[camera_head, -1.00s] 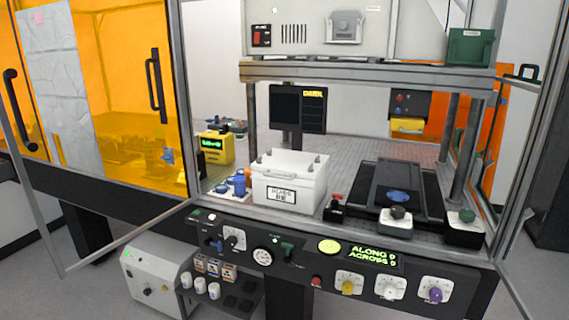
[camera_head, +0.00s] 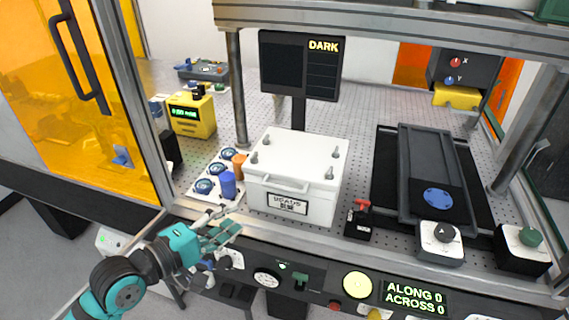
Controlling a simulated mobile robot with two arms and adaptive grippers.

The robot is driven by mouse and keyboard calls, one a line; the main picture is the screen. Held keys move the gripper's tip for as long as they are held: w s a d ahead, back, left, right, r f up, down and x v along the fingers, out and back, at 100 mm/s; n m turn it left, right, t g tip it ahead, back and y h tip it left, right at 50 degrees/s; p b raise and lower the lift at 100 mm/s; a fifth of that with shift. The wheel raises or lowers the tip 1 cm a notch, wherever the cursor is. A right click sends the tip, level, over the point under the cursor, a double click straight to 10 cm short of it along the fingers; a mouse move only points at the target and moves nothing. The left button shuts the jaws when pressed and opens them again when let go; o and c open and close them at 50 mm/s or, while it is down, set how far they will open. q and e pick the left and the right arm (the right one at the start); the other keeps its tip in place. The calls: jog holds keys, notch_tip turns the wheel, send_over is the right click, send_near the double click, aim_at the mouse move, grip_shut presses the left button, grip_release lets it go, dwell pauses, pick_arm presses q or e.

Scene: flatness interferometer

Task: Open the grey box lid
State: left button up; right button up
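The box (camera_head: 262,205) looks white to pale grey and stands on the perforated bench, with a printed label on its front. Its lid (camera_head: 298,152) lies flat on top, closed, with small grey posts near its corners. A small catch shows at the lid's right end. My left gripper (camera_head: 230,218), teal and grey, is in front of the box's lower left corner, above the front control panel. Its fingers look spread with nothing between them, and it appears apart from the box. My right gripper is out of view.
Left of the box are a blue cup (camera_head: 227,185) and round blue-topped pieces on a white tray (camera_head: 200,196). A red-handled black block (camera_head: 359,222) stands to its right, before a dark slide stage (camera_head: 430,170). A monitor (camera_head: 299,66) stands behind. A post rises at back left.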

pick_arm(q)
jog(key=p, duration=0.2)
send_near(282, 189)
jog(key=p+x, duration=0.1)
jog(key=x, duration=0.8)
jog(key=shift+w+d, duration=0.15)
jog(key=shift+w, duration=0.05)
jog(key=shift+w+d+f, duration=0.2)
jog(key=shift+w+d, duration=0.15)
jog(key=shift+w, duration=0.1)
jog(key=c, duration=0.6)
grip_shut()
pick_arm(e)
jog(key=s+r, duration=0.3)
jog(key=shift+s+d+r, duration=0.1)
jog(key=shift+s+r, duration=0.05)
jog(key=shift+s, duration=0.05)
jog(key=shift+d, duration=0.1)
